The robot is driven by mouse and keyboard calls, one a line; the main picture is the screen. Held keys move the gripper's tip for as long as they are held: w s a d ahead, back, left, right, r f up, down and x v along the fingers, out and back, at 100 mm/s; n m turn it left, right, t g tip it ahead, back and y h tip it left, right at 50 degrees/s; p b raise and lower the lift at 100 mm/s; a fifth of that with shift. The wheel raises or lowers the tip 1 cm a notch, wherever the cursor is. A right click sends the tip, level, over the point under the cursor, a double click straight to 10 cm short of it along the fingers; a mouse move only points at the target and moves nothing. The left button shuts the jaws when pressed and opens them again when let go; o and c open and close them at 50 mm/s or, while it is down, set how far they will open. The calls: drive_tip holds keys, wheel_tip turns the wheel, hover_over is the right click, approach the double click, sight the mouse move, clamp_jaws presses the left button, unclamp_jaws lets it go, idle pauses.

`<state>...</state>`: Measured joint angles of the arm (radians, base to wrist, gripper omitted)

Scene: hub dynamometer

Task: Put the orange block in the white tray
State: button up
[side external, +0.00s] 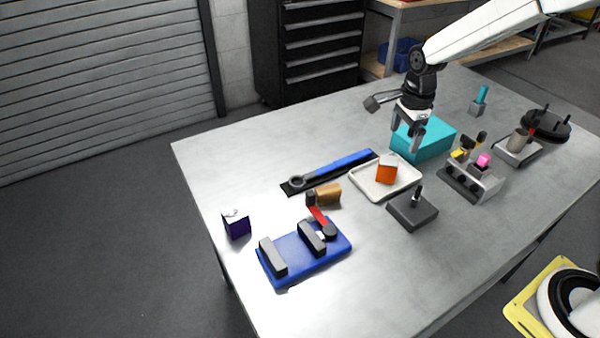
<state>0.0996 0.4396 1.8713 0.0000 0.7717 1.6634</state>
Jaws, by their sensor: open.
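The orange block (386,174) is in the white tray (363,187), near the tray's middle. Its top face looks pale. My gripper (405,143) is open, with its fingers pointing down, above and a little to the right of the block in the picture. The fingers look apart from the block, and nothing shows between them. The exact height of the fingertips over the tray is hard to tell.
A teal box (424,139) stands right behind the tray. A dark block with a peg (412,209) is in front. A blue-handled wrench (335,170), brown block (328,195) and blue fixture (305,255) lie left. A grey tool holder (472,182) stands right.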

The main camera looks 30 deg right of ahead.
drive_tip(key=s+a+n+t, duration=0.1)
drive_tip(key=s+a+n, duration=0.1)
drive_tip(key=s+n, duration=0.6)
drive_tip(key=s+a+f+n+t, duration=0.1)
drive_tip(key=s+a+n, duration=0.1)
drive_tip(key=s+n, duration=0.6)
drive_tip(key=shift+a+f+n, duration=0.2)
drive_tip(key=shift+n, duration=1.9)
